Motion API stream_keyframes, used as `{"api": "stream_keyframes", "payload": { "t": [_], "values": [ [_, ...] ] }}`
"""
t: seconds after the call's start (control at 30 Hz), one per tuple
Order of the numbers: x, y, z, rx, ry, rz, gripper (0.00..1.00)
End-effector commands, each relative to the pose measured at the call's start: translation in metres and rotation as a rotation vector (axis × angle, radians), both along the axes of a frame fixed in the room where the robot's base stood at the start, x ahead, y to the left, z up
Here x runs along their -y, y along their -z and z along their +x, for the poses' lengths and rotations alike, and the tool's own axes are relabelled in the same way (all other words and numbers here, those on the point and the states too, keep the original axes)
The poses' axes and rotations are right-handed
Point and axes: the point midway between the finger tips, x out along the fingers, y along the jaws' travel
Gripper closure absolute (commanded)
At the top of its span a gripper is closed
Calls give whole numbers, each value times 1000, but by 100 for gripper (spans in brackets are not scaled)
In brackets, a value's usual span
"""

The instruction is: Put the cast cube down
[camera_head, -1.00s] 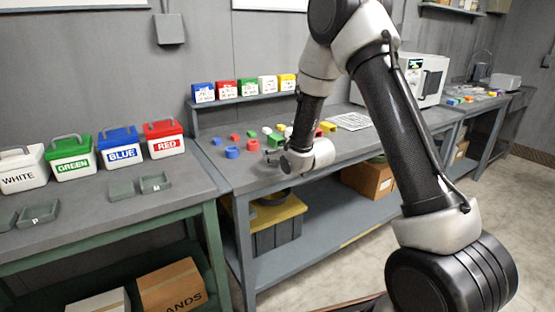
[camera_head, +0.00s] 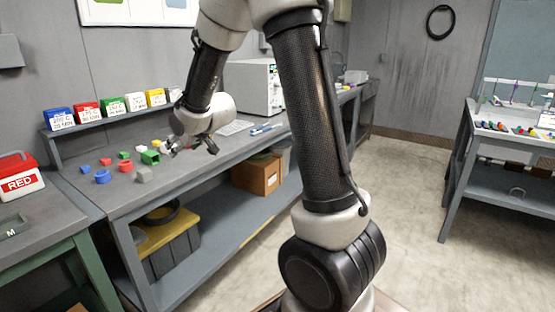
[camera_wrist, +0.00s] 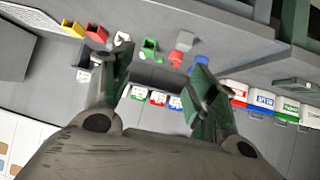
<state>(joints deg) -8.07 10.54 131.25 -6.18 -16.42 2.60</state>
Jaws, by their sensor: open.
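A plain grey cube (camera_head: 144,175), which looks like the cast cube, rests on the grey workbench (camera_head: 150,205) near its front edge, beside a red ring (camera_head: 125,165). The grey cube also shows beyond the fingertips in the wrist view (camera_wrist: 184,40). My gripper (camera_head: 190,147) is above the bench, to the right of the cube and apart from it. In the wrist view my gripper (camera_wrist: 160,78) has its two fingers spread with nothing between them.
Several coloured small parts, including a green block (camera_head: 150,157) and a blue ring (camera_head: 102,177), lie near the cube. Labelled bins (camera_head: 115,105) stand on a shelf behind. A white machine (camera_head: 253,87) stands farther along. A second table (camera_head: 500,140) is at right.

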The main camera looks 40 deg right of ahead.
Motion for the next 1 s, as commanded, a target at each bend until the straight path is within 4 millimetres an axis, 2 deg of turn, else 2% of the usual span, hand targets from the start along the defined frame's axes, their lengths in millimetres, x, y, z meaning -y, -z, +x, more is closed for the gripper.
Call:
{"api": "stream_keyframes", "payload": {
  "t": [0.03, 0.17, 0.2, 0.27, 0.3, 0.4, 0.5, 0.6, 0.7, 1.0],
  "values": [
    [15, -22, -26, -32, 26, -10, 41],
    [48, -52, -107, -169, 89, -31, 41],
    [56, -59, -135, -211, 107, -36, 41],
    [67, -67, -177, -273, 131, -38, 41],
    [73, -70, -206, -315, 147, -38, 41],
    [83, -73, -274, -413, 174, -37, 41],
    [87, -71, -327, -489, 193, -30, 41],
    [89, -67, -362, -544, 201, -28, 41],
    [89, -65, -379, -571, 205, -25, 41],
    [89, -65, -383, -580, 204, -25, 41]
  ]
}}
